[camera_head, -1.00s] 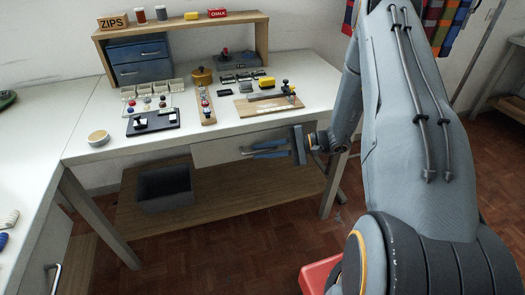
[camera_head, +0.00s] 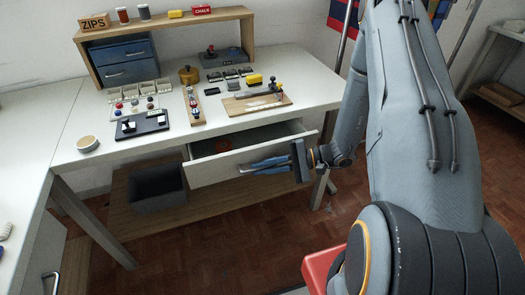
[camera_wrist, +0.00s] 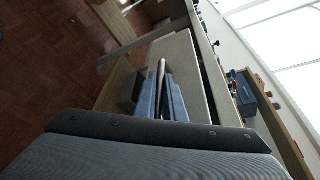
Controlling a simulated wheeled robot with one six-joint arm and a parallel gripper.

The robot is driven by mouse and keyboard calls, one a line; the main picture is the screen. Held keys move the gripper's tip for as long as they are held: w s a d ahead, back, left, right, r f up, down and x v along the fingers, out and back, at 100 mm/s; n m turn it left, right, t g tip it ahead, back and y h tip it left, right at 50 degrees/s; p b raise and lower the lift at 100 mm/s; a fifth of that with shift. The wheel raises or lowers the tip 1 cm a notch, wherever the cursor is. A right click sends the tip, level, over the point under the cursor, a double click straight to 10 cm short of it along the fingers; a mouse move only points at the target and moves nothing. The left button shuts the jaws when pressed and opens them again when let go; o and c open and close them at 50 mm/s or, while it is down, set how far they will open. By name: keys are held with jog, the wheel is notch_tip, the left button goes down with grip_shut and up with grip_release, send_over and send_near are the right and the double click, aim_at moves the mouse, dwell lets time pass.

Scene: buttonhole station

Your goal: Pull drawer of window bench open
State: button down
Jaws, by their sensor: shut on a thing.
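The window bench (camera_head: 110,155) is a white-topped table. Its drawer (camera_head: 215,171) under the top is partly open, with a pale front and a dark interior in the head view. A red round thing (camera_head: 223,145) lies inside. My gripper (camera_head: 246,168) has blue fingers and is shut on the drawer's handle at the front. In the wrist view the gripper (camera_wrist: 163,75) closes around the metal bar handle (camera_wrist: 161,72), beside the pale drawer front (camera_wrist: 185,75). The fingers partly hide the handle in the head view.
A grey bin (camera_head: 157,187) stands on the wooden lower shelf (camera_head: 120,220). The top carries a black tray (camera_head: 142,126), a wooden board (camera_head: 250,103) and a wooden riser (camera_head: 165,23). A table leg (camera_head: 319,188) stands near my arm. Open floor lies in front.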

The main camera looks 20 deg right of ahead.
jog(key=s+d+p, duration=0.1)
jog(key=s+p, duration=0.1)
jog(key=s, duration=1)
jog(key=shift+s, duration=0.4)
jog(key=c, duration=2.1)
grip_release()
jog(key=shift+b+v, duration=0.45)
jog(key=shift+v, duration=3.5)
jog(key=shift+r, duration=0.1)
